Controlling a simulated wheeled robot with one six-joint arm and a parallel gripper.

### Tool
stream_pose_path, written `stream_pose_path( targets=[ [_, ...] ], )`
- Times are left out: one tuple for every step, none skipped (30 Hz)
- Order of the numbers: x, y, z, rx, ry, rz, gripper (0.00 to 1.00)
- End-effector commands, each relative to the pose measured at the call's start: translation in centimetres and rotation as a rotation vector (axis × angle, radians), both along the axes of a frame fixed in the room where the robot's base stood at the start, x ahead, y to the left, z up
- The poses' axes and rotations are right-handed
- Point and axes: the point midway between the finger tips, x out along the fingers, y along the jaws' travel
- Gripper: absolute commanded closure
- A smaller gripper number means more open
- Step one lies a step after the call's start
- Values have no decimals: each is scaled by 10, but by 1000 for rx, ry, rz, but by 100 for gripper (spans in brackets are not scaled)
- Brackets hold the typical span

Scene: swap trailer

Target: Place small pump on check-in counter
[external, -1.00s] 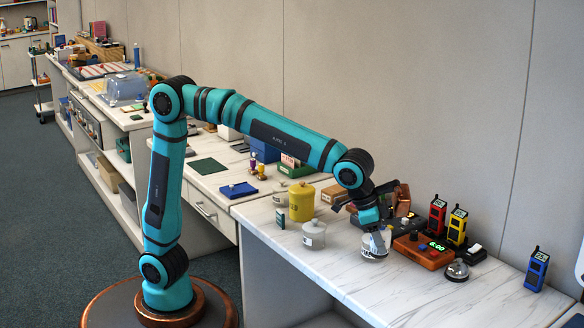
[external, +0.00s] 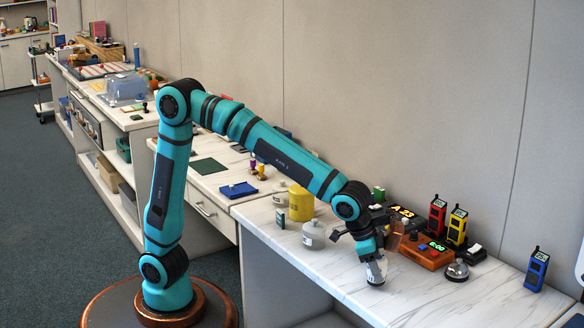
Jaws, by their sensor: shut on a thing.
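My gripper (external: 368,240) is low over the marble-topped check-in counter (external: 455,301), near its front edge, pointing down. The gripper hides the bottle's top. The bottle is slightly tilted, and its lower end is at or just above the counter top; I cannot tell whether it touches.
Red (external: 437,216), yellow (external: 457,226) and blue (external: 536,269) radios stand farther right. A white jar (external: 314,235) and yellow canister (external: 301,203) are left. The front right counter is clear.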

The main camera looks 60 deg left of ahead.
Motion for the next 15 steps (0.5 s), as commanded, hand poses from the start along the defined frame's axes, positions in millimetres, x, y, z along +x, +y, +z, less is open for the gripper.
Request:
stream_pose_path(
  targets=[
    [0, 0, -8, 1, 1, 0, 82],
    [0, 0, -11, 1, 1, 0, 82],
    [0, 0, -14, 0, 0, 0, 82],
    [0, 0, -15, -1, 0, 0, 82],
    [0, 0, -16, -1, 0, 0, 82],
    [0, 0, -16, -1, 0, 0, 82],
    [0, 0, -15, -1, 0, 0, 82],
    [0, 0, -15, -1, 0, 0, 82],
    [0, 0, -15, -1, 0, 0, 82],
    [0, 0, -15, -1, 0, 0, 82],
    [0, 0, -15, -1, 0, 0, 82],
    [0, 0, -16, -1, 0, 0, 82],
    [0, 0, -17, -1, -1, 0, 82],
    [0, 0, -17, 0, 0, 0, 82],
    [0, 0, -18, 0, 0, 0, 82]
  ],
)
